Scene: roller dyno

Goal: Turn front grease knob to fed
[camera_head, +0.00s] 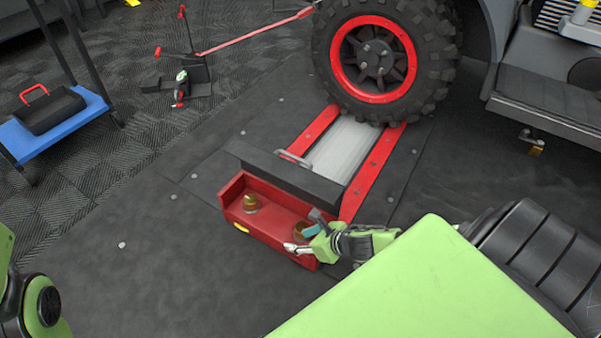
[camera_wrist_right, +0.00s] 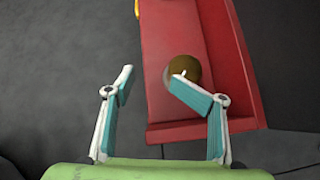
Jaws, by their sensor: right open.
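A red open-topped box (camera_head: 272,232) stands on the floor in front of the roller bed, with two brass-coloured knobs inside. One knob (camera_head: 250,203) stands clear near the left end. The other knob (camera_head: 299,229) is near the right end, partly hidden by my right gripper (camera_head: 303,232). In the right wrist view, my right gripper (camera_wrist_right: 152,77) is open, its fingers apart. Its right fingertip overlaps the round brown knob (camera_wrist_right: 187,69); its left fingertip is outside the red box (camera_wrist_right: 220,50). I cannot tell whether the finger touches the knob. My left gripper is out of view.
A dark lid or plate (camera_head: 285,172) runs behind the box. A large tyre (camera_head: 385,60) with a red rim stands on the roller bed (camera_head: 343,148). A blue cart (camera_head: 50,130) is at the left. The floor left of the box is clear.

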